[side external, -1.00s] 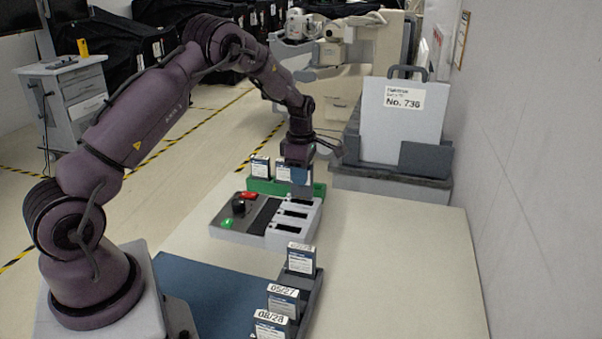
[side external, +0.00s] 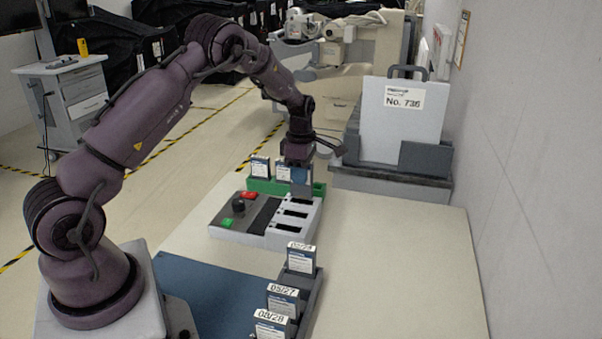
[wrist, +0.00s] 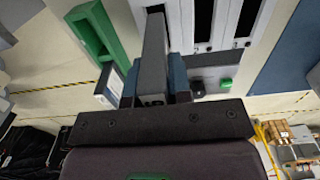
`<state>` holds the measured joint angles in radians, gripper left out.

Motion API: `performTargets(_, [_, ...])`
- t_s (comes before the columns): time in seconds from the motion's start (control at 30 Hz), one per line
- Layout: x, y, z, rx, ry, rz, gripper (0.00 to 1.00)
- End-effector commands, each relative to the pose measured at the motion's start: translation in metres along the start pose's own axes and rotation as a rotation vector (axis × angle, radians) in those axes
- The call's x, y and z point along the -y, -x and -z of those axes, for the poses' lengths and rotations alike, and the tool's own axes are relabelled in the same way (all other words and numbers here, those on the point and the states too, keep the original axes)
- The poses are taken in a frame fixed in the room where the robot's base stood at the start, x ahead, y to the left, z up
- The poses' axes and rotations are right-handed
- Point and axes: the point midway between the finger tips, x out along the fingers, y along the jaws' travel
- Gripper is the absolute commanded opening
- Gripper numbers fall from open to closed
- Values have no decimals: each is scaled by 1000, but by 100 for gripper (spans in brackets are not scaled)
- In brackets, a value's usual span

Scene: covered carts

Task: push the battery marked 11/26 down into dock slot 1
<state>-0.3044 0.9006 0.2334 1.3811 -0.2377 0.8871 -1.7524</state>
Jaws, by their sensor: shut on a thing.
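My gripper (side external: 301,176) is shut on a grey battery (wrist: 153,50) and holds it upright above the far end of the dock (side external: 305,215). In the wrist view my gripper's blue fingers (wrist: 155,88) clasp it from both sides. The battery's far end meets a dark slot (wrist: 155,8) of the dock in that view; how deep it sits I cannot tell. Its date marking is hidden. Two more dark slots of the dock are empty (side external: 291,220). The slot numbers cannot be read.
A green rack (side external: 259,186) with labelled batteries stands just behind the dock. A dark grey rack (side external: 314,290) in front holds several batteries, two marked 05/27 and 08/28. A blue mat (side external: 205,295) lies left of it. The table is clear on the right.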

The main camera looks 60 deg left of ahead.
Motion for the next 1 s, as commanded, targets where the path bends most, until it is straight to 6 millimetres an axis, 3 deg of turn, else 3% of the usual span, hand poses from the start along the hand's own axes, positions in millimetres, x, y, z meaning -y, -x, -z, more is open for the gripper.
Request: performTargets(1.0, [0,-22,0,1,1,-1,0])
